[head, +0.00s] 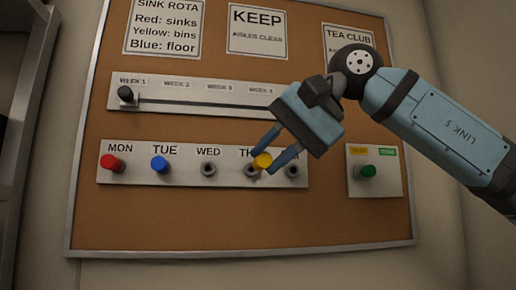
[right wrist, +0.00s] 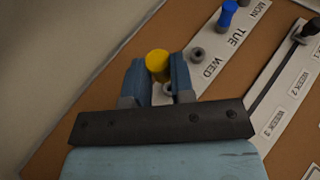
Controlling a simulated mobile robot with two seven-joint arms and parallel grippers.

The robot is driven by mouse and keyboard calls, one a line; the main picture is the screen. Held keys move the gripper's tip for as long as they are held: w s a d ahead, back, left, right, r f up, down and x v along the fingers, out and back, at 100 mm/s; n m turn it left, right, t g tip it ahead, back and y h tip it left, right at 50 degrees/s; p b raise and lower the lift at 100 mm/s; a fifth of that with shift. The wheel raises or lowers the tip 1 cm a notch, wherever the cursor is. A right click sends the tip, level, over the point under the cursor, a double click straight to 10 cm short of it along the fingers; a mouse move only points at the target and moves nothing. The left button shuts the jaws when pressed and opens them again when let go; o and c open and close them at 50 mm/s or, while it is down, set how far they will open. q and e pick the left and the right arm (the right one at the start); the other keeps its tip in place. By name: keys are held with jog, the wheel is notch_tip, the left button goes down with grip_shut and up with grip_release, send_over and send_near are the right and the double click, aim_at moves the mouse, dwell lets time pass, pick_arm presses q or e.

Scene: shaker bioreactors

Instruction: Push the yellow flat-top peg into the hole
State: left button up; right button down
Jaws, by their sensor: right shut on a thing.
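The yellow flat-top peg (head: 262,160) is between the two blue fingers of my right gripper (head: 263,159), in front of the THU place on the day strip. The right wrist view also shows the peg (right wrist: 157,64) between the fingers (right wrist: 158,68). The grey THU socket (head: 250,171) shows just below and left of the peg's head. Part of a socket (right wrist: 168,89) shows between the fingers in the right wrist view. I cannot tell whether the peg's tip is in the socket. My left gripper is not in view.
The day strip (head: 180,176) carries a red peg (head: 111,162) at MON, a blue peg (head: 160,164) at TUE and an empty WED socket (head: 208,169). A slider knob (head: 126,94) sits above at WEEK 1.

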aim_at(266, 157)
jog(key=shift+w+a+p, duration=0.15)
jog(key=shift+w+p, duration=0.15)
jog(key=shift+w, duration=0.65)
jog(key=shift+w+a+p, duration=0.2)
jog(key=shift+w+p, duration=0.1)
jog(key=shift+w, duration=0.8)
jog(key=shift+p, duration=0.4)
jog(key=shift+w+a+p, duration=0.15)
jog(key=shift+w+p, duration=0.35)
jog(key=shift+w+a+p, duration=0.15)
jog(key=shift+w+p, duration=0.3)
jog(key=shift+w, duration=0.05)
dwell(0.6)
jog(key=c, duration=0.9)
grip_release()
